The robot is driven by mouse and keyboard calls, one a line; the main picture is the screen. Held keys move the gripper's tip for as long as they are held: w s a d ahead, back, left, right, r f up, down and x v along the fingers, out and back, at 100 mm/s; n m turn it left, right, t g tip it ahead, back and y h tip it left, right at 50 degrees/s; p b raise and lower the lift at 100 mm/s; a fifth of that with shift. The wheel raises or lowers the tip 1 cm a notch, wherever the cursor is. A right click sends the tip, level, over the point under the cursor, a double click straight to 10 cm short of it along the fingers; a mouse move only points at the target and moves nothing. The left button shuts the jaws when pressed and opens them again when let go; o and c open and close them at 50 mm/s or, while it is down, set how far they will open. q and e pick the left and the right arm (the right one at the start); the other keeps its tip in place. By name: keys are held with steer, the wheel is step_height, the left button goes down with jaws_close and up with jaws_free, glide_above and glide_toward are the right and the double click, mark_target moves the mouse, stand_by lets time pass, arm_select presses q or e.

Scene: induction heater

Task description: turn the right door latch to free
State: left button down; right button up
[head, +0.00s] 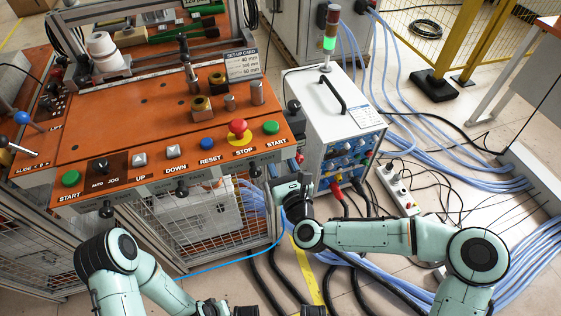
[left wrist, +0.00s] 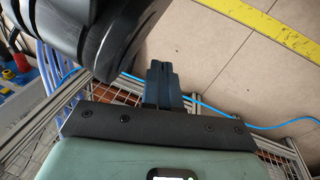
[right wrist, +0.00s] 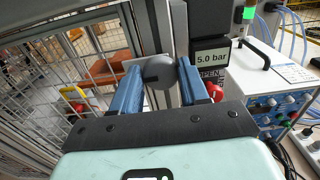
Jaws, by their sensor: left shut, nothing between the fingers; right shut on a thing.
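The right door latch shows in the right wrist view as a dark round knob (right wrist: 158,72) at the edge of the mesh door. My right gripper (right wrist: 157,80) has its two blue fingers on either side of the knob and is shut on it. In the head view my right gripper (head: 290,188) is at the right front corner of the orange-topped machine, and the arm hides the latch. My left gripper (left wrist: 162,82) is shut and empty, with its fingers together over the floor. The latch's turn angle cannot be told.
The mesh door (head: 200,218) is below the orange control panel (head: 150,120). A white power unit (head: 335,110) with knobs and cables stands to the right of my right gripper. A 5.0 bar display (right wrist: 210,58) is close beside the fingers. Blue hoses cross the floor.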

arm_select(q)
steer(key=shift+w+r, duration=0.1)
arm_select(e)
steer(key=shift+a+f+n, duration=0.1)
steer(key=shift+f+n, duration=0.05)
steer(key=shift+n, duration=4.3)
steer(key=shift+a+f+n, duration=0.1)
steer(key=shift+f+n, duration=0.05)
steer(key=shift+n, duration=4.3)
steer(key=o, duration=1)
steer(key=shift+s, duration=0.1)
